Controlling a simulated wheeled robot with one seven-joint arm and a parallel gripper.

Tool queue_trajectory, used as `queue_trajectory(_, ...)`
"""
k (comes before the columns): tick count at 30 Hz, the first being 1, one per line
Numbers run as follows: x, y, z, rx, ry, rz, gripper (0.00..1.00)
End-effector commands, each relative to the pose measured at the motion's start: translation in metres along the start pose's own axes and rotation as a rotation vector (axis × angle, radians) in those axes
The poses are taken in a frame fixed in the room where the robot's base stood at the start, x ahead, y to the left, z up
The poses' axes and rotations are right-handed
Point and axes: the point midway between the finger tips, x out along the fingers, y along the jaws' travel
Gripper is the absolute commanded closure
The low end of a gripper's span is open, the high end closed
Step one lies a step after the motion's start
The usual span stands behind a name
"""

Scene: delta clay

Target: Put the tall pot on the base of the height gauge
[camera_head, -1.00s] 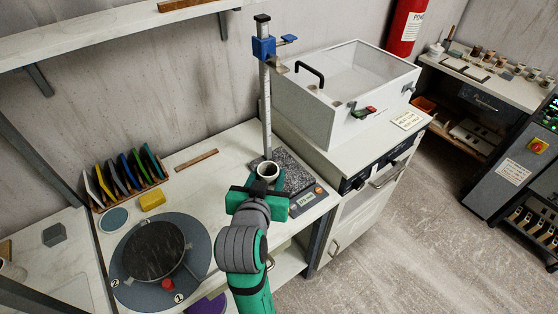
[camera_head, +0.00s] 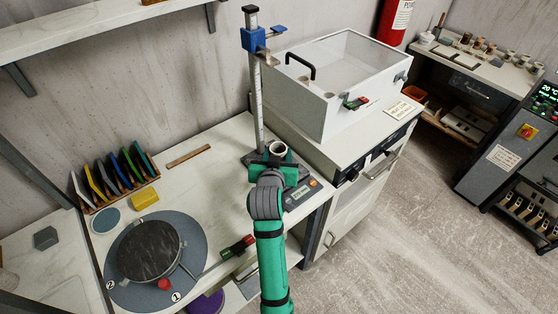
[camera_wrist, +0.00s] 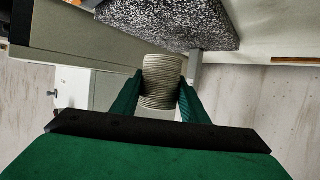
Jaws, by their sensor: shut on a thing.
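The tall pot (camera_wrist: 162,84) is a ribbed, grey-beige cylinder, and its dark round mouth shows in the head view (camera_head: 277,148). My green gripper (camera_wrist: 161,92) is shut on it, one finger on each side. The height gauge (camera_head: 258,100) has an upright scale column with a blue slider and a speckled stone base. In the head view the pot is just right of the column's foot, over the base area, and the gripper hides much of the base. In the wrist view the speckled base (camera_wrist: 170,22) lies beyond the pot. I cannot tell whether they touch.
A white clear-lidded box (camera_head: 335,85) stands close on the right. A digital readout (camera_head: 301,192) sits at the bench's front edge. A turntable (camera_head: 195,225), a yellow block (camera_head: 145,198) and a rack of coloured slabs (camera_head: 112,180) are on the left.

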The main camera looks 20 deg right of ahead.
Motion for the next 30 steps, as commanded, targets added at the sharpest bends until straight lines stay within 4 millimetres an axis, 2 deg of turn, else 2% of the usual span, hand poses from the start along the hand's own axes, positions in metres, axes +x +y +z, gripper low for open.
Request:
queue_trajectory(5,0.012,0.002,0.007,0.0,-0.001,0.0,0.83)
queue_trajectory(9,0.019,0.002,0.026,0.0,-0.002,0.0,0.83)
queue_trajectory(12,0.022,0.002,0.033,0.0,0.0,0.0,0.83)
queue_trajectory(25,0.024,0.001,0.037,0.0,0.001,-0.001,0.83)
queue_trajectory(26,0.023,0.001,0.036,0.0,0.001,-0.001,0.53)
queue_trajectory(27,0.023,0.001,0.036,0.0,0.001,-0.001,0.43)
queue_trajectory(30,0.023,0.001,0.036,0.0,0.001,-0.001,0.41)
